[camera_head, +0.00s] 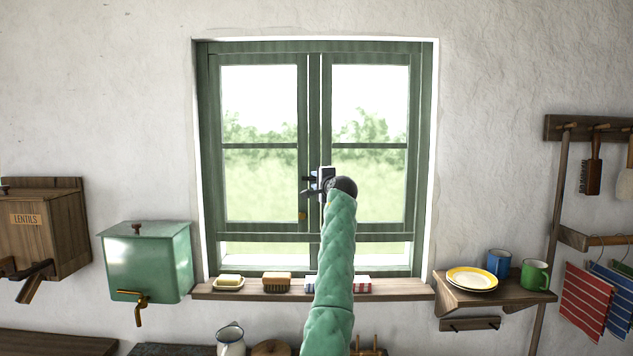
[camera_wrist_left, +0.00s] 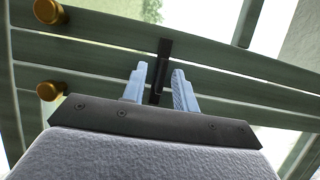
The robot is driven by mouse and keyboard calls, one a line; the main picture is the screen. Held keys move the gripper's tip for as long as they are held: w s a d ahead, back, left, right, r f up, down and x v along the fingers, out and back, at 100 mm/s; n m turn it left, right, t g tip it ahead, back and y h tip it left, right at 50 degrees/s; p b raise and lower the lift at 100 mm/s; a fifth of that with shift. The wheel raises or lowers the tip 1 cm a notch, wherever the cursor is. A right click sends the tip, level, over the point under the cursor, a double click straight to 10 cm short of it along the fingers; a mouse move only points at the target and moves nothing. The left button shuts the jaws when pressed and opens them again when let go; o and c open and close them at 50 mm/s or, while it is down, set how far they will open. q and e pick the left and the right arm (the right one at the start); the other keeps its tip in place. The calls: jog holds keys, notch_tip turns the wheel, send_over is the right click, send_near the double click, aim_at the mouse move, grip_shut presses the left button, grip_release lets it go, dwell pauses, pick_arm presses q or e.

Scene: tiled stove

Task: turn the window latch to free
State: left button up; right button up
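The green casement window (camera_head: 315,145) is closed, its two leaves meeting in the middle. The window latch (camera_wrist_left: 163,55) is a slim black bar on the green frame in the left wrist view, standing nearly upright in that picture. My left gripper (camera_wrist_left: 159,76) is open, with one pale blue finger on each side of the latch and a small gap visible. In the head view my left gripper (camera_head: 311,185) is at the middle of the window, and it and my arm hide most of the latch there. My right gripper is in neither view.
A green tank (camera_head: 150,265) hangs at left, and a shelf (camera_head: 520,294) with plates and mugs at right. Brass knobs (camera_wrist_left: 50,90) sit left of the latch.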

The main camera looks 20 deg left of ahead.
pick_arm(q)
jog(key=shift+c, duration=0.4)
grip_shut()
